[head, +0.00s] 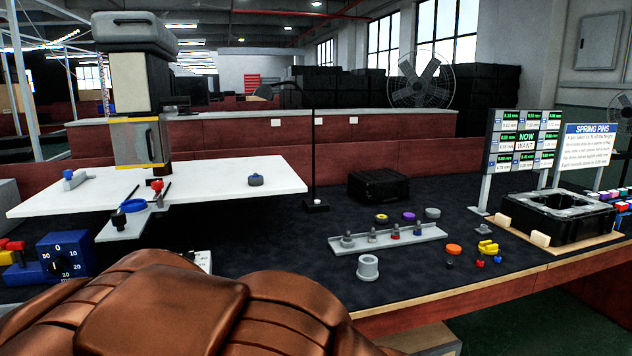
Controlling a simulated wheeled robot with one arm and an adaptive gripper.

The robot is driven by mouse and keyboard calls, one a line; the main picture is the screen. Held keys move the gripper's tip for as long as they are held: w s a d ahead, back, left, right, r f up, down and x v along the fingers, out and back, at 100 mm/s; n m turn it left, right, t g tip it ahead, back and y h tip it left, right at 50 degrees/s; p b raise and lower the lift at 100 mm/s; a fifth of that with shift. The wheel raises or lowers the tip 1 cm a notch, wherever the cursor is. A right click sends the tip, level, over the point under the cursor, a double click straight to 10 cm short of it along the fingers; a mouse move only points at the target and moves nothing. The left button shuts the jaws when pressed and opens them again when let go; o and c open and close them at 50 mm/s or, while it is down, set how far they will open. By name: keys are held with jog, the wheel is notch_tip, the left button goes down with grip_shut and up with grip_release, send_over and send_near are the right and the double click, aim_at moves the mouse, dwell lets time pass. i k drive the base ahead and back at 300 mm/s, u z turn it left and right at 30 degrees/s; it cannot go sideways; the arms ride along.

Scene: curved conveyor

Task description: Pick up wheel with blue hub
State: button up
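A small dark grey wheel (256,180) lies flat on the white board at the left. Its hub looks bluish, but it is too small to be sure. I cannot tell whether this ring is part of a wheel. My gripper is not recognisable in the head view. A large brown ridged shape fills the bottom left and hides the table behind it.
The white board (215,190) stands above the dark table (300,240). A black frame (558,216) stands at the right. A thin black post (314,150) rises beside the board.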

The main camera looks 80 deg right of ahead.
aim_at(251, 180)
jog(key=z, duration=3.2)
jog(key=i, duration=0.55)
jog(key=u, duration=1.3)
